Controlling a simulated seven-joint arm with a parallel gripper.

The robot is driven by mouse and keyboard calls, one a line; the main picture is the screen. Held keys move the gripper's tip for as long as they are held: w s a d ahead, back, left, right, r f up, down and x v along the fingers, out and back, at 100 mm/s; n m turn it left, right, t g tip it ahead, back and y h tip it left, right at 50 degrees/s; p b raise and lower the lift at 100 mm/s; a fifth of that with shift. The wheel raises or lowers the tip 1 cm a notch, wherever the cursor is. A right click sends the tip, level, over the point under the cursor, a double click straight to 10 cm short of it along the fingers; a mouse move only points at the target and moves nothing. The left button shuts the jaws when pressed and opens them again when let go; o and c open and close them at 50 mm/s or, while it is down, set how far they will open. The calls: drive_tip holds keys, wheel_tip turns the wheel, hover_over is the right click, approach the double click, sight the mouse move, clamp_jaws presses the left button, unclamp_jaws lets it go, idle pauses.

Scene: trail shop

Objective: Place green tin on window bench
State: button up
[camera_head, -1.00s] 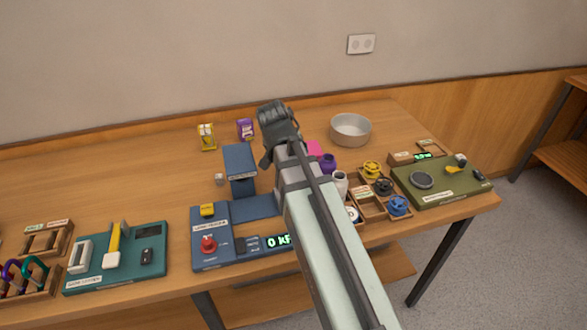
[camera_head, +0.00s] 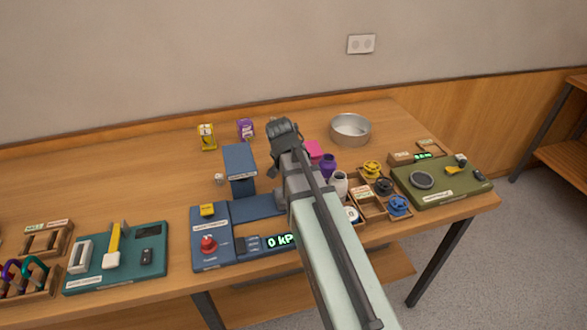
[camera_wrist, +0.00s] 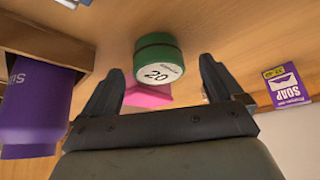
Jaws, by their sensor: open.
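The green tin (camera_wrist: 158,58) shows in the wrist view, with a white lid or label marked "20" facing the camera. It lies between and beyond the fingertips of my gripper (camera_wrist: 157,80), which is open and empty. I cannot tell whether a finger touches it. In the head view my gripper (camera_head: 284,138) is over the middle of the wooden table (camera_head: 80,190), and I cannot make out the tin behind it. No window shows, so I cannot tell which surface is the window bench.
A pink block (camera_head: 314,149), purple bottle (camera_head: 327,165) and white bottle (camera_head: 340,183) stand right of my gripper. A blue press (camera_head: 240,170) is left. A metal bowl (camera_head: 350,130) and purple soap box (camera_head: 245,129) stand farther back. The table's back left is clear.

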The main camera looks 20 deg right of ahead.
drive_tip(key=shift+x, duration=0.95)
drive_tip(key=c, duration=1.2)
drive_tip(key=shift+r, duration=0.15)
